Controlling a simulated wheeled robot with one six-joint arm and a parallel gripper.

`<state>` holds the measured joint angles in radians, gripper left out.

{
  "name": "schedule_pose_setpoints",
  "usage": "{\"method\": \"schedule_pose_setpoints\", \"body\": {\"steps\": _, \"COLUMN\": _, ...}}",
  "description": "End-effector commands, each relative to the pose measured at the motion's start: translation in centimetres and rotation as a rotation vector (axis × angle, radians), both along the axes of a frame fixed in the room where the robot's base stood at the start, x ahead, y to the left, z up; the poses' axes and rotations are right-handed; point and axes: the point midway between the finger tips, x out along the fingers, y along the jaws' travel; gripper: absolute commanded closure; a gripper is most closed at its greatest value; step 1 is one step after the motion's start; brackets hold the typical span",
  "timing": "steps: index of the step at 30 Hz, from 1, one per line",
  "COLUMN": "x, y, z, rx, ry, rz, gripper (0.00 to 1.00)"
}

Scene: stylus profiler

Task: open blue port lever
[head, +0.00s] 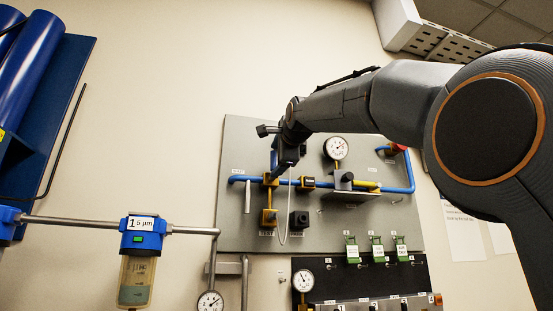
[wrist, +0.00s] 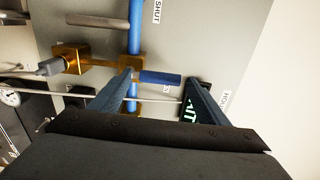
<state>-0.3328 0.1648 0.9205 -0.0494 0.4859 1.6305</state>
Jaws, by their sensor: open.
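The blue port lever (wrist: 160,77) shows in the wrist view as a short blue handle reaching right from a brass valve body (wrist: 131,61) on a blue pipe (wrist: 135,35). My gripper (wrist: 160,80) is open, with one finger at the lever's valve end and the other beyond its free end. The lever lies across the gap between the fingertips; I cannot tell whether either finger touches it.
A second brass valve (wrist: 72,60) lies left in the wrist view. A filter (head: 139,255) hangs at left. Green tags (head: 377,250) hang below right.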

Motion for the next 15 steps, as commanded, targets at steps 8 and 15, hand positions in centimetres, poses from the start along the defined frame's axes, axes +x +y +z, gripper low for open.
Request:
{"method": "schedule_pose_setpoints", "body": {"steps": 8, "x": -2.6, "y": -0.9, "z": -0.1, "rx": 0.001, "ry": -0.003, "rz": 0.000, "gripper": 0.30}}
{"method": "schedule_pose_setpoints", "body": {"steps": 15, "x": -6.0, "y": -2.0, "z": -0.1, "rx": 0.001, "ry": -0.002, "rz": -0.001, "gripper": 0.30}}
